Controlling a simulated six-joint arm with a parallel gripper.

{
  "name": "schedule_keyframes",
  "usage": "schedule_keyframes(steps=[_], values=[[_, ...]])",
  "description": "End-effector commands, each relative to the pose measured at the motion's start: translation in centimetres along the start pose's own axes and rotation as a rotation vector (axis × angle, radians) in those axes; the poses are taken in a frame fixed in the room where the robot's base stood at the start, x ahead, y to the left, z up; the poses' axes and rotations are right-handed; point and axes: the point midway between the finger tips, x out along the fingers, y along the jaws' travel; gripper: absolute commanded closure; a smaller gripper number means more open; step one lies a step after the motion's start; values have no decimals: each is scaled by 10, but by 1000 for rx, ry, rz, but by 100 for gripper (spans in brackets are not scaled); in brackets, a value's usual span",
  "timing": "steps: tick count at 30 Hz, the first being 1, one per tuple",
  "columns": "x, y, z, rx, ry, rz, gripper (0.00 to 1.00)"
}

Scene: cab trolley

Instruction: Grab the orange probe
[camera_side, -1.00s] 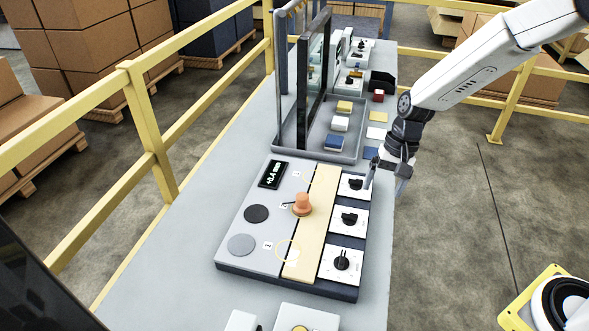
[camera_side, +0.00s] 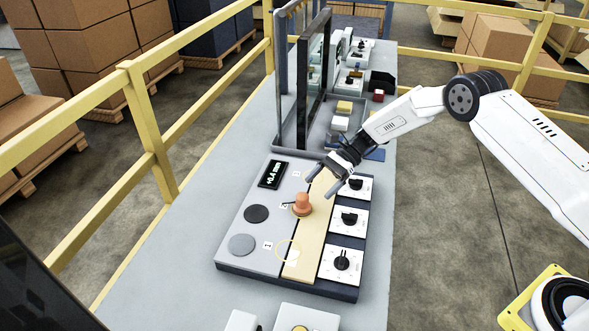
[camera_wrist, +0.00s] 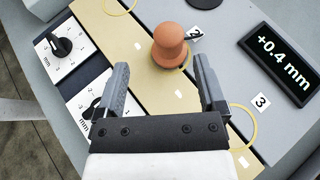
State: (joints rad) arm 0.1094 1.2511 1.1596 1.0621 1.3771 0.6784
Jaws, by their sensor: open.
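The orange probe (camera_side: 302,206) stands upright on the tan strip (camera_side: 306,250) of the panel, beside the label 2. In the wrist view the probe (camera_wrist: 169,45) is ahead of the fingertips, a little right of the middle between them. My gripper (camera_side: 322,182) is open and empty, above the far end of the strip, apart from the probe. Its two fingers also show in the wrist view (camera_wrist: 160,75), spread wide.
Three dials, one of them the middle dial (camera_side: 349,219), line the panel's right side. A display (camera_side: 272,174) reads +0.4 mm. A dark upright frame (camera_side: 303,95) and a tray with blocks stand behind. A yellow railing (camera_side: 150,140) runs along the left.

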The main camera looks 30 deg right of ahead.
Motion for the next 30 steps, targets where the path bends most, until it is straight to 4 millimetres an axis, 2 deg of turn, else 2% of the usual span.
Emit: schedule_keyframes(steps=[6,13,22,30], values=[[4,-8,-7,44,-81,-18,11],[6,-9,-6,48,-89,-19,11],[27,-9,-4,47,-89,-17,11],[32,-9,-4,47,-88,-18,11]])
